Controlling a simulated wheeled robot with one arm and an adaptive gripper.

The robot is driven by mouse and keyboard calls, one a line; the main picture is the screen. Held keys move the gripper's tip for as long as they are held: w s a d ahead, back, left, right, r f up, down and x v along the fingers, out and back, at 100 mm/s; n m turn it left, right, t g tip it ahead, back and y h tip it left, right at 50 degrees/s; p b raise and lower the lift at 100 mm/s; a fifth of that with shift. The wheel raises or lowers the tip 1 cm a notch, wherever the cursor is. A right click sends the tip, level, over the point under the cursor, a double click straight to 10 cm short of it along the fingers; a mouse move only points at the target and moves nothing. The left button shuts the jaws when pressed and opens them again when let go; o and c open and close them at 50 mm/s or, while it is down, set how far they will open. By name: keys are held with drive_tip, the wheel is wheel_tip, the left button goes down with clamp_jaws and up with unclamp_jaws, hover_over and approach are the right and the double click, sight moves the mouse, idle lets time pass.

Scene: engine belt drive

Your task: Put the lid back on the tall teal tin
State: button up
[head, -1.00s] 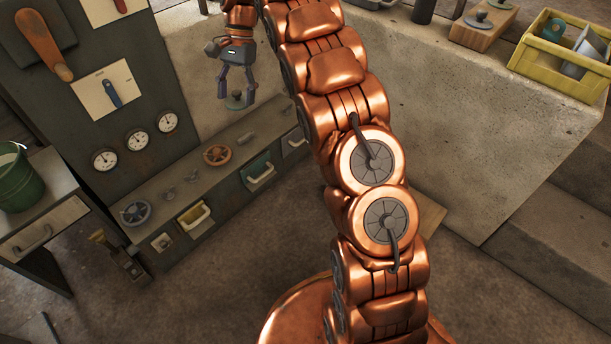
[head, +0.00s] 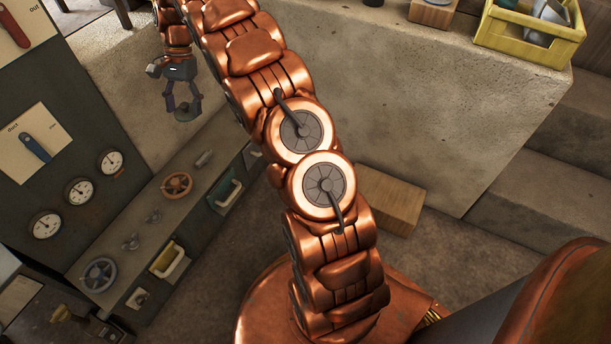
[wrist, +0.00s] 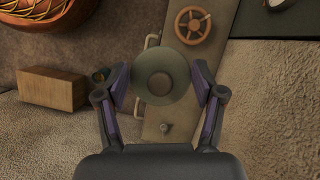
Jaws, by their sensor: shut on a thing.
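My gripper (head: 183,104) is shut on a round grey-green lid with a small centre knob (head: 187,113). In the wrist view the lid (wrist: 160,75) sits between my two fingertips (wrist: 162,84), its face towards the camera. It is held in the air above the ledge of the control console, clear of other things. A teal piece (head: 508,4) shows in the yellow crate at the top right, cut by the frame edge.
The yellow crate (head: 525,40) stands on the concrete block (head: 420,110), near a wooden block (head: 432,13). The console ledge carries an orange handwheel (head: 176,185), a grey handwheel (head: 98,274) and small knobs. A wooden box (head: 393,200) lies on the floor.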

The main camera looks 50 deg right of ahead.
drive_tip(key=s+d+f+m+t+b, duration=0.15)
drive_tip(key=s+d+f, duration=0.25)
drive_tip(key=d+f, duration=0.4)
drive_tip(key=s+d+f+m+b, duration=0.15)
drive_tip(key=s+d+f, duration=0.35)
drive_tip(key=f, duration=0.6)
drive_tip(key=s+d+f+m+b, duration=0.1)
drive_tip(key=s+d+f+m, duration=0.15)
drive_tip(key=d+f, duration=0.6)
drive_tip(key=s+d+f+b, duration=0.2)
drive_tip(key=s+f, duration=0.2)
drive_tip(key=f, duration=0.4)
drive_tip(key=s+d+f+b, duration=0.1)
drive_tip(key=s+f, duration=0.3)
drive_tip(key=f, duration=0.4)
drive_tip(key=shift+s+d+m+t+y+b, duration=0.3)
drive_tip(key=shift+d+m+t+y+b, duration=0.1)
drive_tip(key=shift+d+m, duration=0.1)
drive_tip(key=shift+f, duration=0.1)
drive_tip(key=shift+a+p, duration=0.1)
drive_tip(key=shift+p, duration=0.65)
drive_tip(key=shift+f+p, duration=0.15)
drive_tip(key=shift+p, duration=0.55)
idle(0.5)
drive_tip(key=o, duration=0.9)
drive_tip(key=shift+c, duration=0.2)
